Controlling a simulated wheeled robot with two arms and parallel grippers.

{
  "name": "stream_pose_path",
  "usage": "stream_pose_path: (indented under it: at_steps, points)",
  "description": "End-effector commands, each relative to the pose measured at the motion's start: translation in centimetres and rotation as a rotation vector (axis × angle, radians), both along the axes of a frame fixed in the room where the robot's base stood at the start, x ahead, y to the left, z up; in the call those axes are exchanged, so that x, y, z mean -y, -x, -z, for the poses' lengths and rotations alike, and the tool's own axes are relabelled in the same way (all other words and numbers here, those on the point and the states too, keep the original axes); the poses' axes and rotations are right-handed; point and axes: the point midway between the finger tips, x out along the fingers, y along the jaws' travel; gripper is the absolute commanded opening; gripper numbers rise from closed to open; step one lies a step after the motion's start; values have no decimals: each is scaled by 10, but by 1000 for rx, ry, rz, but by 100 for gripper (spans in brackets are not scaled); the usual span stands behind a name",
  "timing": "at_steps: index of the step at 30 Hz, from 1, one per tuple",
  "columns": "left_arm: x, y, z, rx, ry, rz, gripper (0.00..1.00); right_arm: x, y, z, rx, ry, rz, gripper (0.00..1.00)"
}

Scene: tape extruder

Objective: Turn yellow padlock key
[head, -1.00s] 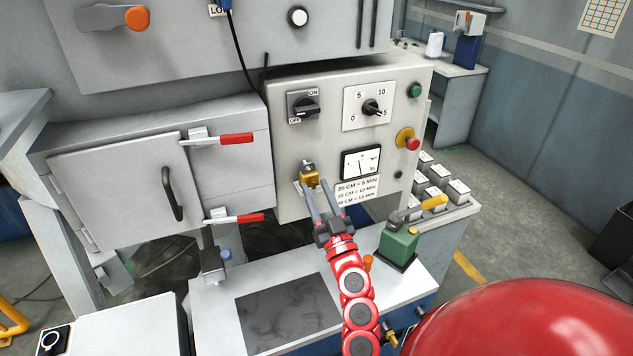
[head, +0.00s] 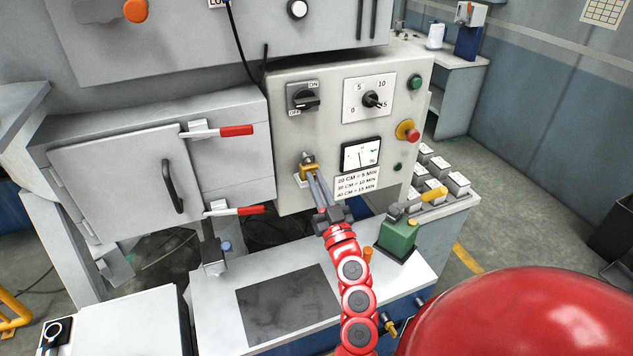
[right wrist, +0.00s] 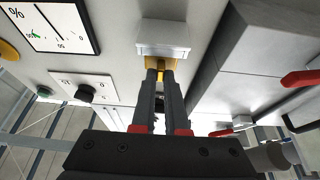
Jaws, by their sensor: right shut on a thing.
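The yellow padlock (head: 307,168) hangs at the lower left of the grey control panel, beside the meter. It also shows in the right wrist view (right wrist: 151,63), just under a pale block on the panel. My right gripper (head: 314,178) reaches up to it from below, with its two long grey fingers close together at the padlock's lower side. In the right wrist view the fingertips (right wrist: 160,77) are nearly side by side against the padlock. They are shut on the key, which is mostly hidden between them. My left gripper is out of view.
The panel (head: 280,135) carries an on/off switch (head: 303,97), a dial (head: 372,99), a meter (head: 361,155) and a red stop button (head: 408,131). A green device with a yellow handle (head: 398,235) stands close right of my right arm. A cabinet with red-handled latches (head: 236,131) stands left.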

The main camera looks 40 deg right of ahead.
Motion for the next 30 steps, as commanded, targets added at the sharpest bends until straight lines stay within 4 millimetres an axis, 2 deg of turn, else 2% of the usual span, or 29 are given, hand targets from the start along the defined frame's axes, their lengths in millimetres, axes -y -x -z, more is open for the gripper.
stream_pose_path:
  at_steps: [11,20,30]
  points:
    - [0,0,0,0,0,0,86,-1,0,0,34,-139,0,0]
    - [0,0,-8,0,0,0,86,-1,0,-2,98,-399,1,0]
    - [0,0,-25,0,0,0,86,-1,0,-4,173,-714,0,0]
